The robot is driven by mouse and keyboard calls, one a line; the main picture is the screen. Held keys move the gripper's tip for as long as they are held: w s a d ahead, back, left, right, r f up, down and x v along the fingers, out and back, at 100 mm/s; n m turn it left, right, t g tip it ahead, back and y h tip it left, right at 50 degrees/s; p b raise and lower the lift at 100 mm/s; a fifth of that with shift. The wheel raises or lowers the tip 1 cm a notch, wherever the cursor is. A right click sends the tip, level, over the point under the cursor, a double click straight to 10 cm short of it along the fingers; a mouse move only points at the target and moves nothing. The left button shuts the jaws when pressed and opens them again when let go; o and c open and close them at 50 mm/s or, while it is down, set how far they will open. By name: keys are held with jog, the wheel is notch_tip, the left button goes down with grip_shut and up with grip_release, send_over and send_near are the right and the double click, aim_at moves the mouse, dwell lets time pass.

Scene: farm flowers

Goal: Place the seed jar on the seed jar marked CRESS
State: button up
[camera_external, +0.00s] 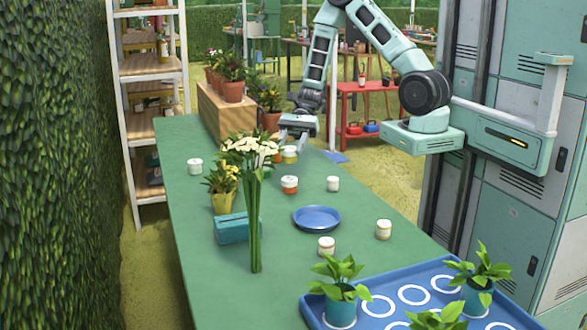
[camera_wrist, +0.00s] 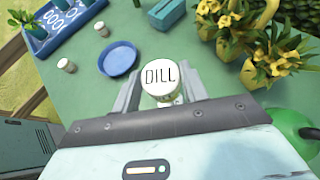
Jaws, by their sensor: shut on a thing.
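My gripper (camera_wrist: 160,92) is shut on a seed jar (camera_wrist: 163,80) whose white lid reads DILL. The lid faces the wrist camera, between the two fingers. In the external view my gripper (camera_external: 297,127) is over the far part of the green table, with a yellowish jar (camera_external: 290,154) just below it, seemingly the held one. A jar with orange-red contents (camera_external: 290,184) and several pale jars, such as one at right (camera_external: 384,229) and one in front of the plate (camera_external: 326,246), stand apart on the table. No CRESS marking is readable.
A blue plate (camera_external: 317,217) lies mid-table. Tall white flowers (camera_external: 254,195), a yellow-flowered pot (camera_external: 222,186) and a teal box (camera_external: 231,229) stand to the left. A wooden crate (camera_external: 226,112) with potted plants is behind. A blue tray (camera_external: 372,289) with plants is in front.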

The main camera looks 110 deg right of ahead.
aim_at(291, 162)
jog(key=shift+f, duration=2.55)
jog(key=shift+f, duration=0.1)
jog(key=shift+f+b, duration=0.1)
jog(key=shift+b, duration=0.2)
jog(key=o, duration=1)
